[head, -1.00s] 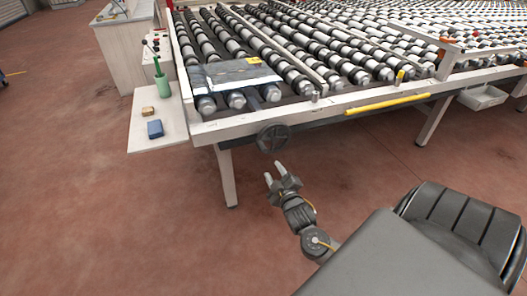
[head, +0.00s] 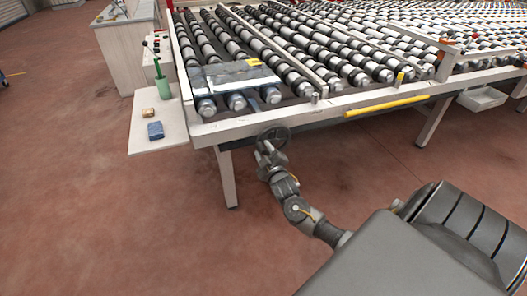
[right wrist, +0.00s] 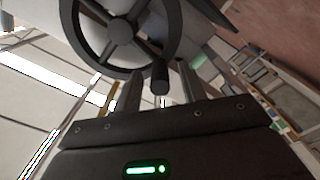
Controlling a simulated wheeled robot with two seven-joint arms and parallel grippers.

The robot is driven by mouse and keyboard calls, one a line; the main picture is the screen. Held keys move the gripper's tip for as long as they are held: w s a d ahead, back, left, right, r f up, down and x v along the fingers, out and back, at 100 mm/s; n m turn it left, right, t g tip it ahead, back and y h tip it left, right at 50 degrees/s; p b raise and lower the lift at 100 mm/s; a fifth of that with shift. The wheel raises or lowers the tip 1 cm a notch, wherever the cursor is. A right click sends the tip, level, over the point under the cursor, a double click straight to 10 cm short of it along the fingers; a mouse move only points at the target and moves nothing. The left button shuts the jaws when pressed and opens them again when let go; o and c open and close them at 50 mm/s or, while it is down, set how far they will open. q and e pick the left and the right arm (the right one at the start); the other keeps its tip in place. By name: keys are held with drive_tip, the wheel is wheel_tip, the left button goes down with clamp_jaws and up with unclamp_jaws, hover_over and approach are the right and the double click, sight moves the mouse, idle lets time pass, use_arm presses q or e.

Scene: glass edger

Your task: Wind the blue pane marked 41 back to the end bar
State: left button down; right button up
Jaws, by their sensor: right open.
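The blue-grey glass pane (head: 235,77) lies flat on the rollers at the near left end of the conveyor table, with a yellow label (head: 254,62) at its far right corner. The number on the label is too small to read. A dark handwheel (head: 273,138) hangs at the table's front edge below the pane. My right gripper (head: 266,150) is at the handwheel. In the right wrist view the handwheel (right wrist: 120,32) and its crank knob (right wrist: 160,76) show, with the knob between the open fingers. My left gripper is not in view.
The white table frame (head: 300,116) runs across, with a yellow bar (head: 387,104) along its front. A side shelf (head: 160,112) holds a green cup (head: 162,88), a blue block (head: 155,130) and a tan block (head: 148,112). The floor in front is clear.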

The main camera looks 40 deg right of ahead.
drive_tip(key=shift+w, duration=0.2)
clamp_jaws()
idle(0.3)
